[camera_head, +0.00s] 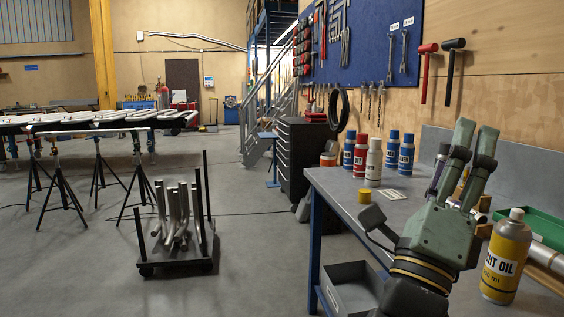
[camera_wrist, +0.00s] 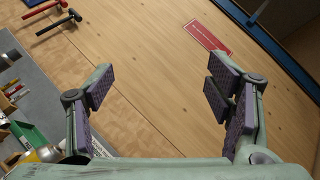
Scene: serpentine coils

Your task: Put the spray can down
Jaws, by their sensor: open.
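My gripper (camera_head: 474,138) is raised over the workbench (camera_head: 335,186), fingers pointing up and apart. In the wrist view my gripper (camera_wrist: 158,88) is open, with only wooden wall between the fingers. A yellow and grey can (camera_head: 503,262) marked "...GHT OIL" stands upright at the right, apart from the fingers. Farther back on the bench stand a white can (camera_head: 374,163), a red can (camera_head: 360,158) and several blue cans (camera_head: 406,154), all upright. I cannot tell which one is the spray can. My gripper hides part of the bench behind it.
A green tray (camera_head: 540,228) and metal tubes (camera_head: 545,262) lie at the bench's right. A small yellow item (camera_head: 364,196) is near its left edge. Tools hang on the blue board (camera_head: 376,62); a red hammer (camera_head: 426,75) and a black one (camera_head: 451,72) hang nearby.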

